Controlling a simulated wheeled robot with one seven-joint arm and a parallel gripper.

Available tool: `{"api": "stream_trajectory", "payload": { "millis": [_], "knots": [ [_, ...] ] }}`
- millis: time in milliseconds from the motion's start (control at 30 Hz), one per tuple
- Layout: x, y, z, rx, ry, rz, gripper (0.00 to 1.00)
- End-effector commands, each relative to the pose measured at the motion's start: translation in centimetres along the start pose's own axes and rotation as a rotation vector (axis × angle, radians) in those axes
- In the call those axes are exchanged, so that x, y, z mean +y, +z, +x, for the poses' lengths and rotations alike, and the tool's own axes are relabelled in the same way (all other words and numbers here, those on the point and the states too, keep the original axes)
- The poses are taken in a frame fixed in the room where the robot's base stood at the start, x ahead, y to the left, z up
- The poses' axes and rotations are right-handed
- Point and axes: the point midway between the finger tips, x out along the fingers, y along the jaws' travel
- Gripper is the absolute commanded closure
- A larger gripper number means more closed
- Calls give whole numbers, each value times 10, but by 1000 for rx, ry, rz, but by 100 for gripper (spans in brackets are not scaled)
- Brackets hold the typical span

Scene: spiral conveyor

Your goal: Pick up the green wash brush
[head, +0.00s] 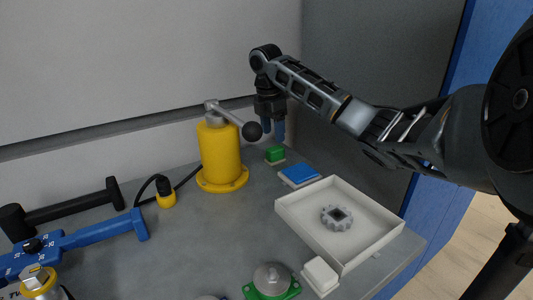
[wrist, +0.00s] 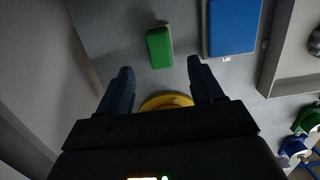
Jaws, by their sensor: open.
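The green wash brush (head: 275,154) is a small block with a green top and a pale lower edge. It lies on the grey table near the back wall, between the yellow post and the blue block. In the wrist view the green brush (wrist: 159,47) lies ahead of my fingertips, roughly between their lines. My gripper (head: 273,132) points down above and near the brush, and nothing is between its fingers. In the wrist view my gripper (wrist: 160,68) has its two dark fingers spread apart.
A yellow post (head: 220,155) with a black-knobbed lever stands left of my gripper. A blue block (head: 299,174) lies right of the brush. A white tray (head: 290,222) holds a grey gear. Blue and black tools lie at left; a white block (head: 320,275) is at front.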

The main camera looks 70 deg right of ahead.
Motion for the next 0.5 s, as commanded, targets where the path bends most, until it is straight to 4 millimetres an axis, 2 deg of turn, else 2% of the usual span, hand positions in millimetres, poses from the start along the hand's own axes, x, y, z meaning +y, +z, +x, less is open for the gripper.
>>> {"api": "stream_trajectory", "payload": {
  "millis": [367,500],
  "knots": [
    [-1,2,36,-1,-4,2,34],
    [-2,3,56,-1,-3,2,34]
  ]
}}
